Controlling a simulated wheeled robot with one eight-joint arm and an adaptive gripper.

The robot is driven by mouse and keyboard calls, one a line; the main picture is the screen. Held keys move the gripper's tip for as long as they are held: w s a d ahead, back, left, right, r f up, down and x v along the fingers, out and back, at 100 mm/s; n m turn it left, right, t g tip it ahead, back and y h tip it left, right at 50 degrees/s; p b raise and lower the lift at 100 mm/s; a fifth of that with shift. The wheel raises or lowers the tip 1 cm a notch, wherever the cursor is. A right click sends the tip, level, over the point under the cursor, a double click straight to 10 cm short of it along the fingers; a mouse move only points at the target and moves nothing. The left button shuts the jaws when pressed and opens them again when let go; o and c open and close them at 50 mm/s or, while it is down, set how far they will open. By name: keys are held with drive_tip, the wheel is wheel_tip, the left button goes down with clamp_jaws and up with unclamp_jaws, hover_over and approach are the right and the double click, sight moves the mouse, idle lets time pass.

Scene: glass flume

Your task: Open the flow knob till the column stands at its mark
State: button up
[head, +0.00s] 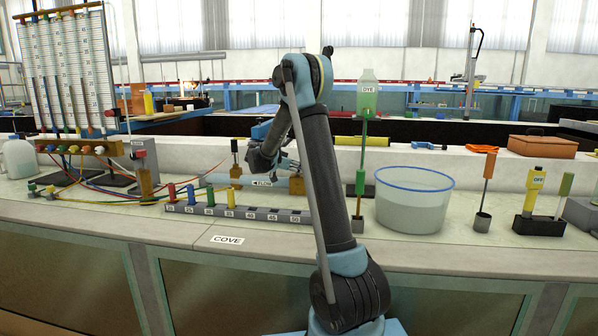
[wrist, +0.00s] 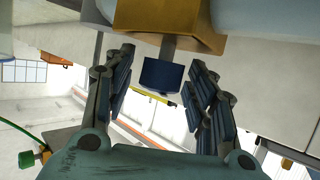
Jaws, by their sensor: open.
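In the wrist view a dark blue square-faced knob (wrist: 163,75) sits on a grey stem below a brass-coloured block (wrist: 170,22). My gripper (wrist: 161,60) is open, one finger on each side of this knob, with gaps visible. I cannot tell for sure that it is the flow knob. In the head view my gripper (head: 268,156) is above a light-blue pipe (head: 264,182) labelled FLOW, partly hidden by my arm. The column board (head: 68,70) stands at the far left with several tubes and scales. The liquid levels and the mark are too small to read.
Several coloured pegs stand in a numbered rack (head: 240,213) in front of the pipe. Coloured hoses (head: 95,185) lie left. The front counter near the COVE label (head: 227,240) is clear.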

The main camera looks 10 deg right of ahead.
drive_tip(key=c, duration=1.1)
drive_tip(key=shift+n+t+y, duration=0.3)
drive_tip(key=shift+n+t, duration=0.1)
drive_tip(key=n+t+y, duration=0.3)
drive_tip(key=n, duration=0.1)
drive_tip(key=shift+t, duration=0.3)
drive_tip(key=shift+a+n+t+y, duration=0.1)
drive_tip(key=shift+n+t+y, duration=1)
drive_tip(key=shift+n+y, duration=1.05)
drive_tip(key=shift+y, duration=0.35)
